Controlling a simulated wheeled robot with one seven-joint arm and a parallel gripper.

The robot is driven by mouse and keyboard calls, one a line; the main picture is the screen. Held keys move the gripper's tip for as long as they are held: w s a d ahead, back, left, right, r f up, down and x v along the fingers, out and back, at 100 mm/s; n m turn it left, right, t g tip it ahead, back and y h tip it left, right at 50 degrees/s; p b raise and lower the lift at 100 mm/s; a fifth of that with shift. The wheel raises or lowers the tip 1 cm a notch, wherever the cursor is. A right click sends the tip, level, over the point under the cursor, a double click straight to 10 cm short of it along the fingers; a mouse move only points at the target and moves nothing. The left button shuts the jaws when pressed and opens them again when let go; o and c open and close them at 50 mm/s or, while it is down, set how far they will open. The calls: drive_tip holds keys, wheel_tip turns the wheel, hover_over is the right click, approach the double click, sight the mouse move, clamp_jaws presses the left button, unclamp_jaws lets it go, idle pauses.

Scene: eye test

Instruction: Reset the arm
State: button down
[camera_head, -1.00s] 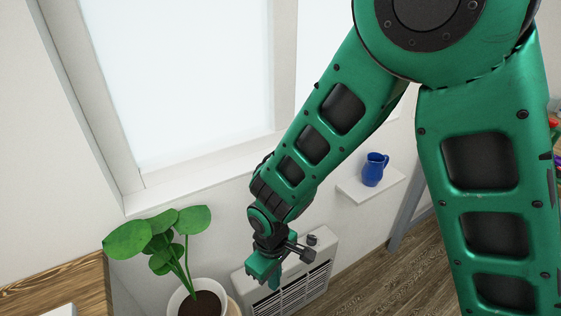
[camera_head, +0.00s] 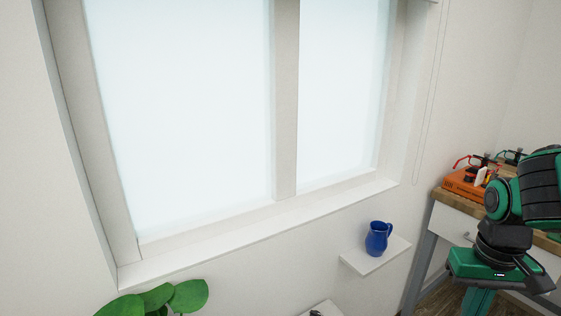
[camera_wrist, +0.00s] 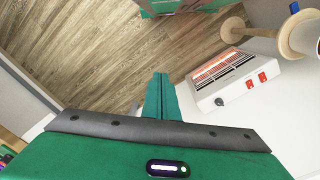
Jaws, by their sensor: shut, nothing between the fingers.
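My gripper (camera_head: 478,302) is at the lower right of the head view, below the dark wrist of my green arm. Its lower end is cut off by the picture's edge. In the wrist view its two green fingers (camera_wrist: 162,97) lie together, shut and empty, over the wooden floor. The gripper touches nothing that I can see.
A blue jug (camera_head: 377,239) stands on a small white wall shelf (camera_head: 358,264), left of my gripper. Behind my arm is a desk (camera_head: 444,214) with an orange box (camera_head: 463,184). A plant (camera_head: 187,295) shows bottom left. A white heater (camera_wrist: 232,92) stands right of the fingers.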

drive_tip(key=s+d+r+m, duration=0.2)
drive_tip(key=s+d+m, duration=0.1)
drive_tip(key=s, duration=0.5)
drive_tip(key=shift+s+d+r+m+y, duration=0.3)
drive_tip(key=shift+d+m, duration=0.1)
drive_tip(key=shift+d, duration=0.45)
drive_tip(key=shift+w, duration=0.1)
drive_tip(key=shift+w+f, duration=0.25)
drive_tip(key=shift+w, duration=0.35)
